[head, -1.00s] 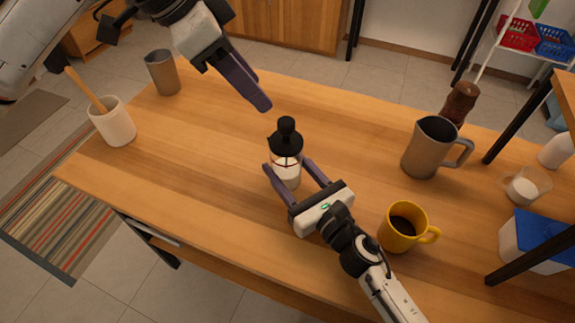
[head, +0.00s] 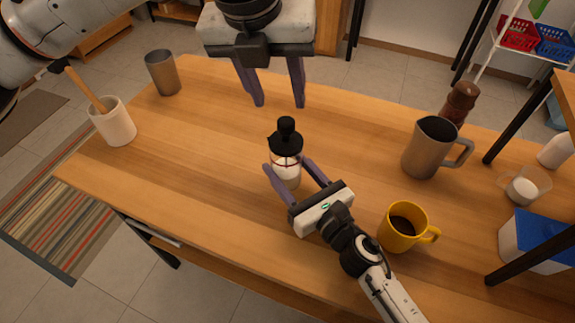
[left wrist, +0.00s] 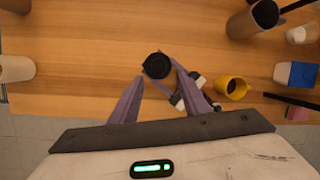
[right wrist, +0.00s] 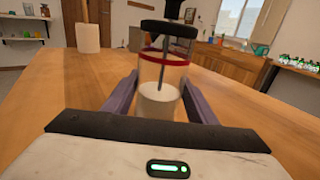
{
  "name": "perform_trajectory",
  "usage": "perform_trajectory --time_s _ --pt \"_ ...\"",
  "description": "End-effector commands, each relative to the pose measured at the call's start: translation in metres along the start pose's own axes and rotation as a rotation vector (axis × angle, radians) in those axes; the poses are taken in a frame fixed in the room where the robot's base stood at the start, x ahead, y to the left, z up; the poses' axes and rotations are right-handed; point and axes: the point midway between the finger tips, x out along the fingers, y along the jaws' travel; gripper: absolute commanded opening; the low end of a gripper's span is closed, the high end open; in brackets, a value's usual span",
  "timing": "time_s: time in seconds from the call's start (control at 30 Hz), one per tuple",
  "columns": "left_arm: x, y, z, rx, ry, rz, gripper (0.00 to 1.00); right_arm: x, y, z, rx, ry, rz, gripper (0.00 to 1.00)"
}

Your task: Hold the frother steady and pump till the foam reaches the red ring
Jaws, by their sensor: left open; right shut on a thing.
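The frother (head: 286,160) is a clear glass cylinder with a black lid and knob, upright on the table. White milk fills its lower part, below the red ring (right wrist: 163,58), in the right wrist view. A thin plunger rod runs down inside it. My right gripper (head: 285,174) is shut around the glass from the front right. My left gripper (head: 278,105) is open and empty, pointing down, above and behind the frother. In the left wrist view, the black knob (left wrist: 157,65) shows between and beyond the left fingers (left wrist: 158,75).
A yellow mug (head: 396,236) of dark liquid stands right of my right arm. A metal pitcher (head: 424,150) and brown grinder (head: 460,102) are at the right. A white crock (head: 113,124) and grey cup (head: 162,74) stand left. The wooden table (head: 200,160) is clear left of the frother.

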Motion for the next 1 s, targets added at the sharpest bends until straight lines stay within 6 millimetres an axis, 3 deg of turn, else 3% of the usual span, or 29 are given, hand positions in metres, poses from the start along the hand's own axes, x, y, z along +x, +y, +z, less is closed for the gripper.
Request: perform_trajectory --time_s 0.13,0.37,1.0 --pt "0.001 -0.001 0.001 0.167 -0.006 0.03 0.42 0.0 0.0 0.0 0.0 0.0 0.0 0.2" --pt "0.009 -0.002 0.0 0.237 -0.005 0.04 0.42 0.0 0.0 0.0 0.0 0.0 0.0 0.2" --pt "0.091 0.002 0.001 0.233 -0.004 0.039 0.42 0.0 0.0 0.0 0.0 0.0 0.0 0.2"
